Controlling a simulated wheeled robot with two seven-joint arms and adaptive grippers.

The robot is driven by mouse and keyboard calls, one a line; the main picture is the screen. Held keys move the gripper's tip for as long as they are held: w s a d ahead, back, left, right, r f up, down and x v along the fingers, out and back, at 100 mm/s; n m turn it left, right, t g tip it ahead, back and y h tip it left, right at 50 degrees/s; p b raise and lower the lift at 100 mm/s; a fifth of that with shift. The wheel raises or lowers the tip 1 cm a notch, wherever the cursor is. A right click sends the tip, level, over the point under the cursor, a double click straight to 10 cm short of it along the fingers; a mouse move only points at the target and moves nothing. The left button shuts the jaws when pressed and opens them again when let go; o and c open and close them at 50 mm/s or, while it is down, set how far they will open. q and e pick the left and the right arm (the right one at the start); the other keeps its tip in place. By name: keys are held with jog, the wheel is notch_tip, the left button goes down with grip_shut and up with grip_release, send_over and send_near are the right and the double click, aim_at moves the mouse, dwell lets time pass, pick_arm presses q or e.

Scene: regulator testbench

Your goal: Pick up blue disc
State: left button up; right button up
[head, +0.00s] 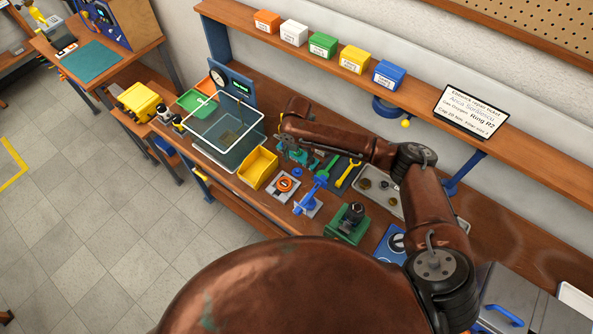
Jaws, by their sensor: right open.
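I cannot clearly pick out a loose blue disc. A blue square piece with a round marking (391,244) lies at the bench's front right, partly hidden by my arm. A blue lever-shaped part (313,193) lies on a pale plate left of it, beside an orange disc (285,184) on its own plate. A blue round thing (384,106) hangs under the shelf. My left gripper is out of view.
A clear tank (215,149) and yellow bin (258,167) stand left of the gripper. A green block with a black part (348,224) and a metal tray (391,202) are to the right. Several coloured boxes line the shelf (420,91) above.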

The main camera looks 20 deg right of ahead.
aim_at(297, 170)
notch_tip(297, 170, down, 7)
jog(key=shift+s+r+p, duration=0.1)
jog(key=shift+r+p, duration=0.1)
jog(key=shift+p, duration=0.35)
jog(key=shift+c, duration=0.4)
grip_shut()
